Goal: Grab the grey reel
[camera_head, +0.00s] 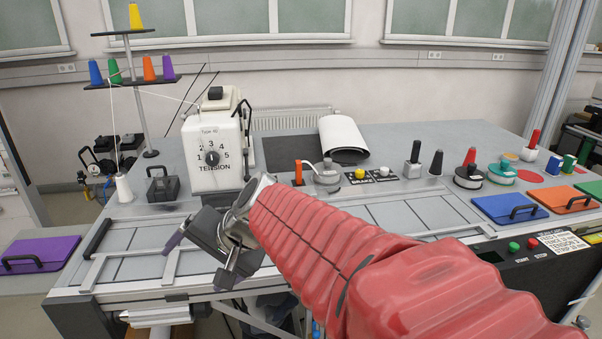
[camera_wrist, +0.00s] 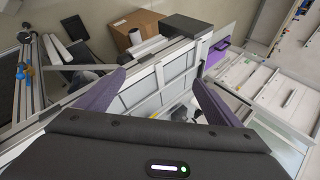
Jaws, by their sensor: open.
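My gripper (camera_head: 200,260) is open over the front left of the workbench, its two purple-grey fingers spread apart. The fingers also show in the wrist view, wide apart with nothing held between them (camera_wrist: 160,92). A round grey metal piece (camera_head: 327,178) sits on the bench beside an orange post, to the right of and beyond my gripper. It may be the grey reel, but I cannot tell for sure. I cannot pick out a grey reel in the wrist view, which shows the bench frame and its panels (camera_wrist: 150,92).
Coloured cones (camera_head: 149,68) sit on a thread stand. A red-handled reel (camera_head: 468,176) and a green reel (camera_head: 502,174) are at right. A purple lid (camera_head: 40,254) lies at left.

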